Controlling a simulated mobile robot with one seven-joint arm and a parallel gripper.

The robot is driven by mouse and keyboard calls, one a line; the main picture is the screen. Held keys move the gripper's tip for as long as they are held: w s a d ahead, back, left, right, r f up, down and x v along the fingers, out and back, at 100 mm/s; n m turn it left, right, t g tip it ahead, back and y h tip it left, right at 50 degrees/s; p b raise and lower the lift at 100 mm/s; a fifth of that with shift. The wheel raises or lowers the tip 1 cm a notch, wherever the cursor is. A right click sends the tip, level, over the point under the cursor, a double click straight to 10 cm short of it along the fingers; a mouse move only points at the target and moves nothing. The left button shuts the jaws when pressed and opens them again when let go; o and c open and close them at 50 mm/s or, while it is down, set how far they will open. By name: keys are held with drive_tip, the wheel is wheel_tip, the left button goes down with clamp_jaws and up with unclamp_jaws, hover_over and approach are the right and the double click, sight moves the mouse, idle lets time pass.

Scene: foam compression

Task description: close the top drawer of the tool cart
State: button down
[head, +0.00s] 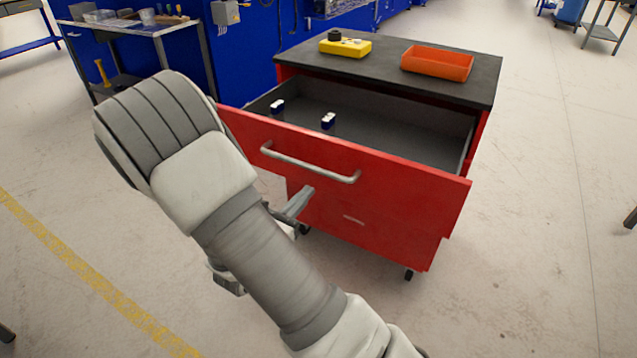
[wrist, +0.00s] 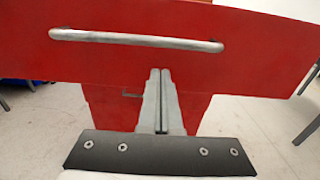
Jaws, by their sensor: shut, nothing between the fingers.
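The red tool cart (head: 484,120) has a black top. Its top drawer (head: 400,179) is pulled well out, and its grey inside shows. A metal bar handle (head: 310,165) runs across the drawer front, and it also shows in the wrist view (wrist: 135,40). My gripper (head: 305,195) is in front of the cart, at the drawer front's lower edge in the head view. In the wrist view my gripper (wrist: 160,72) has its fingers together and empty, pointing at the red front below the handle. I cannot tell whether the fingertips touch it.
Two small blue-and-white items (head: 328,121) stand in the drawer. A yellow case (head: 345,47) and an orange tray (head: 437,63) sit on the cart top. A workbench (head: 130,27) stands at the back left. The floor right of the cart is clear.

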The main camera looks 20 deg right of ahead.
sight(319, 179)
drive_tip(key=b+x, duration=0.1)
drive_tip(key=x, duration=0.5)
drive_tip(key=shift+w+d, duration=0.15)
drive_tip(key=shift+d, duration=0.1)
